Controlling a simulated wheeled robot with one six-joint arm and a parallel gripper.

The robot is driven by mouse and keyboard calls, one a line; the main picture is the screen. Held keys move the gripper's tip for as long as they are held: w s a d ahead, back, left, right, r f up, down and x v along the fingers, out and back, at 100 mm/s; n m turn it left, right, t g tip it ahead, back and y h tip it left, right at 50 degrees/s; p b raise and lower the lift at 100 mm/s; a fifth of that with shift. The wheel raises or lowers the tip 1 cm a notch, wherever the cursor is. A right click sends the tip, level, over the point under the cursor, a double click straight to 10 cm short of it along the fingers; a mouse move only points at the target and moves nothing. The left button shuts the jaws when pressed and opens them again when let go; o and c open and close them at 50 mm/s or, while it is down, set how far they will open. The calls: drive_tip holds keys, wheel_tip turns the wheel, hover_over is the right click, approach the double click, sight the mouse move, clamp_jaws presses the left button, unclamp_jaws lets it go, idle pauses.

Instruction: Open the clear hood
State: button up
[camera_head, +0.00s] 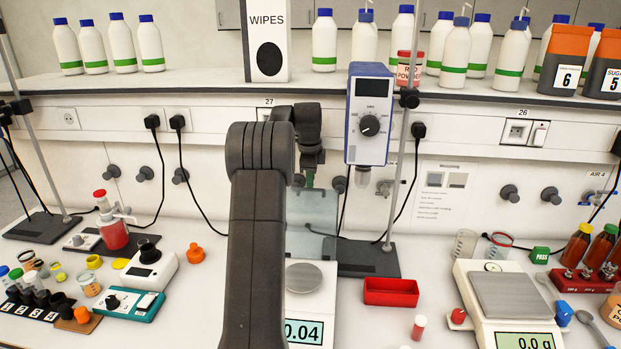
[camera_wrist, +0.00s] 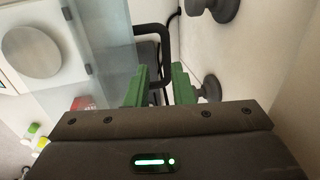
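The clear hood (camera_head: 312,212) is a bluish see-through panel at the back of the middle balance, partly hidden behind my arm. In the wrist view the hood (camera_wrist: 100,45) fills the upper left, with the round weighing pan (camera_wrist: 35,52) to its left. The pan (camera_head: 304,278) looks uncovered in the head view. A black bar handle (camera_wrist: 152,30) runs by the hood's edge down between my gripper's green fingers. My gripper (camera_wrist: 158,75) is open, its fingers apart on either side of the bar; I cannot tell whether they touch it. In the head view my gripper (camera_head: 311,180) is small.
A blue-grey stirrer (camera_head: 369,112) on a stand is close to the right of my gripper. A red tray (camera_head: 391,292) lies right of the balance. A second balance (camera_head: 510,297) stands further right. Wall knobs (camera_wrist: 210,88) are close beside the fingers.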

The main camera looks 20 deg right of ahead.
drive_tip(key=shift+s+a+f, duration=0.15)
drive_tip(key=shift+s+f, duration=0.15)
drive_tip(key=shift+f, duration=0.45)
drive_tip(key=b+v, duration=0.1)
drive_tip(key=v, duration=1.4)
drive_tip(key=shift+w, duration=0.4)
drive_tip(key=shift+f, duration=0.1)
drive_tip(key=p+x, duration=0.1)
drive_tip(key=x, duration=1.3)
drive_tip(key=shift+s, duration=0.25)
